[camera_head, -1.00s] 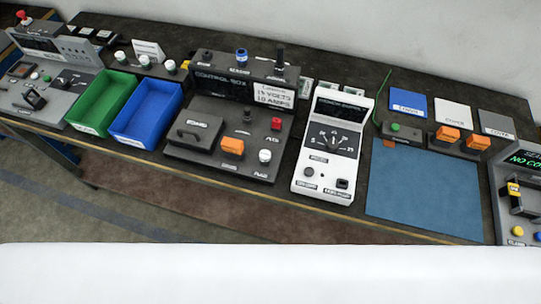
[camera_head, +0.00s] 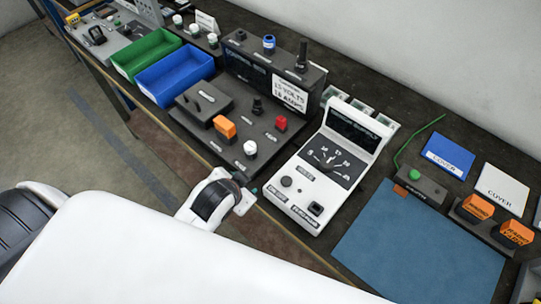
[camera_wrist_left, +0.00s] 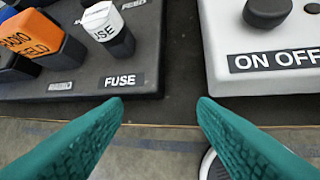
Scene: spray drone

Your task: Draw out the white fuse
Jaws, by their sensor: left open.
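The white fuse (camera_head: 250,148) stands upright on the front right corner of the black control box (camera_head: 222,140). In the left wrist view the fuse (camera_wrist_left: 104,30) has a white top with a dark body, behind a FUSE label. My left gripper (camera_wrist_left: 160,102) is open and empty; its two teal fingers point toward the gap between the control box and the white meter. The fuse is ahead of the left fingertip and apart from it. In the head view my left gripper (camera_head: 250,190) is at the bench's front edge, mostly hidden by its wrist. My right gripper is out of view.
An orange fuse (camera_head: 225,127) and a red knob (camera_head: 281,123) sit near the white fuse. The white meter (camera_head: 322,178) stands just right of the control box. Blue (camera_head: 173,76) and green (camera_head: 146,54) bins lie to the left.

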